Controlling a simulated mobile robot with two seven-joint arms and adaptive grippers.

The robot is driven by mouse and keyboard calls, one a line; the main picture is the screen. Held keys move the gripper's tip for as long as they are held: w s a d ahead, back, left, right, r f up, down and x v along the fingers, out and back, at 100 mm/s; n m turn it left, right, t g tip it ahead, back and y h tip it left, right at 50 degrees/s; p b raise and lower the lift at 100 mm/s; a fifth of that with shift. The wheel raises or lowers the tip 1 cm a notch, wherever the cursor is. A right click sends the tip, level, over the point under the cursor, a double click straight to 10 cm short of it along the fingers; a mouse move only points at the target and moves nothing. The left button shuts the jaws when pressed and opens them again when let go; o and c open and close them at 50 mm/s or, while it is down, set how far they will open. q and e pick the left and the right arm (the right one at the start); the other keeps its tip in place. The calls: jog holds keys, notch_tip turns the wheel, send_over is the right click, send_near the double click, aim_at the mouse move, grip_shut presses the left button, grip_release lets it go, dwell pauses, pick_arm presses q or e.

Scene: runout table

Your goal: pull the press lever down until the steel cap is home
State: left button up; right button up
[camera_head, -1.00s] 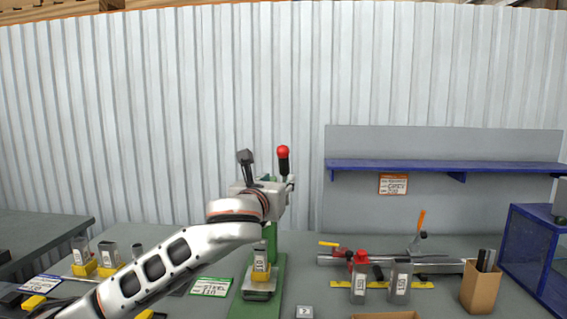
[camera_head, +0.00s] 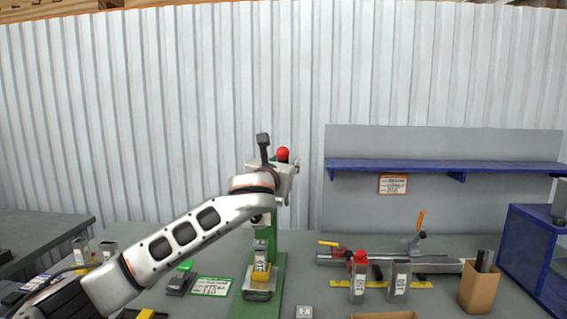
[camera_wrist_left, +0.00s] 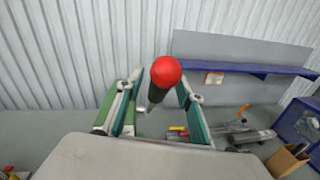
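The press (camera_head: 272,245) is green and stands at the middle of the table. Its lever ends in a red ball knob (camera_head: 283,153), raised high; my wrist hides most of the lever. In the left wrist view the knob (camera_wrist_left: 165,72) and its grey shaft (camera_wrist_left: 156,93) show between the two fingers of my left gripper (camera_wrist_left: 157,104). The fingers are apart, with gaps on both sides of the shaft. Under the press, a grey labelled body (camera_head: 261,252) stands upright in a yellow holder (camera_head: 261,271). The steel cap cannot be made out clearly. My right gripper is out of view.
A blue shelf (camera_head: 445,166) is behind. A green-edged card (camera_head: 211,286) lies left of the press.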

pick_arm(q)
grip_shut()
jog(key=shift+s+f+t+b, duration=0.3)
jog(key=shift+s+f+b, duration=0.2)
jog(key=shift+f, duration=0.1)
jog(key=s+f+m+t+h+b, duration=0.1)
jog(key=s+f+t+h+b, duration=0.1)
jog(key=s+f+t+b, duration=0.4)
notch_tip(320, 180, down, 4)
jog(key=b, duration=0.7)
jog(key=shift+m, duration=0.3)
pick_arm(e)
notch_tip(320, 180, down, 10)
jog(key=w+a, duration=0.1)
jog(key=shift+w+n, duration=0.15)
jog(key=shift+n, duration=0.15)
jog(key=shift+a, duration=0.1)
